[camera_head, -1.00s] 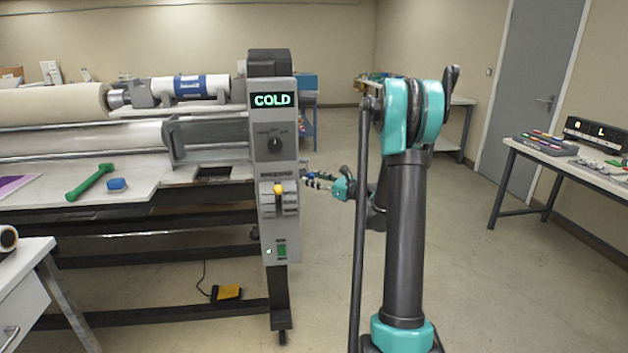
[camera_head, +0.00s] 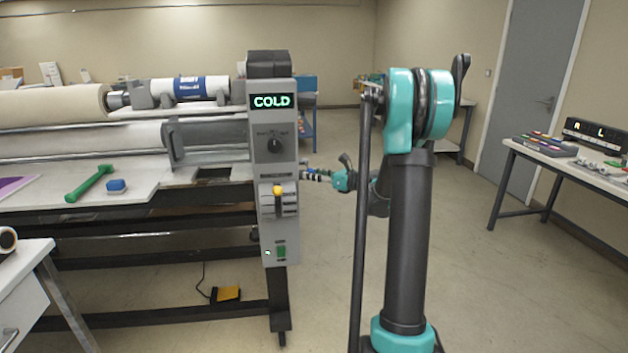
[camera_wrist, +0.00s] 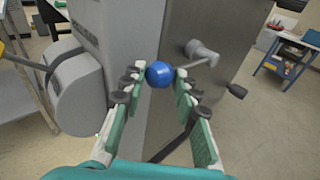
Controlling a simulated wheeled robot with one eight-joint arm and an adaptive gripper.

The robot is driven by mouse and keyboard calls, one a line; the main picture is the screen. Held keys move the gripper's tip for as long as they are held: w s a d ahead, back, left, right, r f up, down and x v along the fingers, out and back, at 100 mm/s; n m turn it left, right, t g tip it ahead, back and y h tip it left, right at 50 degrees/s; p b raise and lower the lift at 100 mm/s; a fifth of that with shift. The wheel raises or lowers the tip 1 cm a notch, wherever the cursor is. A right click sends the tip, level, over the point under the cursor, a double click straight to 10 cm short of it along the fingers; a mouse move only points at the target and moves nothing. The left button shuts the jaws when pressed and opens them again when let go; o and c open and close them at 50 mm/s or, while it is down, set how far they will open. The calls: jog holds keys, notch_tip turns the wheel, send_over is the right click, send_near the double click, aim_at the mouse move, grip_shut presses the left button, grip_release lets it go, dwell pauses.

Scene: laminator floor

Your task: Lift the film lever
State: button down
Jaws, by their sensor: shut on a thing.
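In the wrist view a lever with a blue ball knob (camera_wrist: 159,74) juts from the side of the grey laminator end housing (camera_wrist: 160,122). Its thin rod runs right to a grey pivot hub (camera_wrist: 201,53). My gripper (camera_wrist: 157,73) is shut on the blue knob, with a fingertip on each side of it. In the head view my gripper (camera_head: 310,174) is at the right side of the laminator's control column (camera_head: 272,160); the knob is not clearly seen there.
A yellow-knobbed lever (camera_head: 278,190) and a dial (camera_head: 274,145) are on the column's front, under a display reading COLD (camera_head: 272,101). A green tool (camera_head: 90,183) and blue block (camera_head: 117,186) lie on the laminator table.

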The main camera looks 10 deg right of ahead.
jog(key=r+m+g, duration=0.1)
jog(key=r, duration=0.1)
jog(key=w+r+m+g+h, duration=0.1)
jog(key=r, duration=0.1)
jog(key=w+r+m+g, duration=0.1)
jog(key=r+g, duration=0.1)
jog(key=r, duration=0.1)
jog(key=shift+a+h, duration=0.15)
jog(key=shift+h, duration=0.25)
jog(key=shift+w+r+m+g+h, duration=0.3)
jog(key=shift+w+r+m+g, duration=0.6)
jog(key=shift+w+r+g, duration=0.4)
jog(key=shift+s+r, duration=0.1)
jog(key=c, duration=1.2)
grip_release()
jog(key=shift+a, duration=0.1)
jog(key=v, duration=1.2)
